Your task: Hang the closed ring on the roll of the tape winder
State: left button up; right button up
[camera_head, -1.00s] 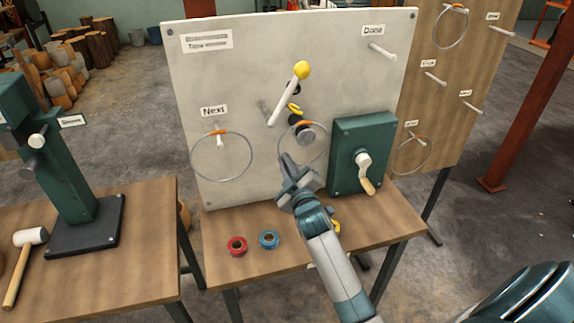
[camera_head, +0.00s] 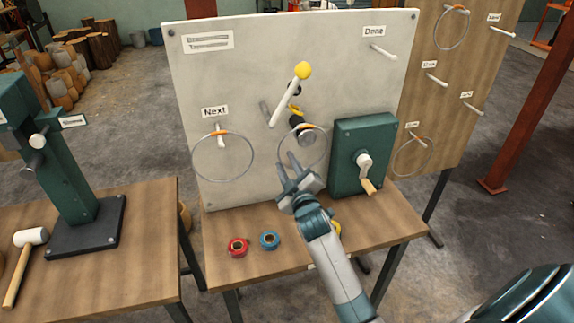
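A grey closed ring (camera_head: 326,148) with an orange taped part (camera_head: 303,127) at its top hangs at the roll (camera_head: 298,137) of the tape winder, near the middle of the white board. Its top appears to rest on the roll, though exact contact is hard to tell. The winder has a yellow-knobbed lever (camera_head: 288,95) and a green crank box (camera_head: 370,140). My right gripper (camera_head: 285,160) is just below the roll, by the ring's lower left. Its two fingers are apart, with nothing visibly held between them. My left gripper is out of view.
Another ring (camera_head: 194,165) hangs on the "Next" peg. The "Done" peg (camera_head: 384,51) is bare. Red tape (camera_head: 238,247) and blue tape (camera_head: 269,240) lie on the bench (camera_head: 225,272). A brown pegboard (camera_head: 470,60) with rings stands right; a mallet (camera_head: 22,262) lies left.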

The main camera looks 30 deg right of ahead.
jog(key=b+v, duration=0.4)
jog(key=v, duration=1.3)
jog(key=shift+s+b, duration=0.2)
jog(key=shift+b, duration=0.1)
jog(key=shift+f, duration=0.1)
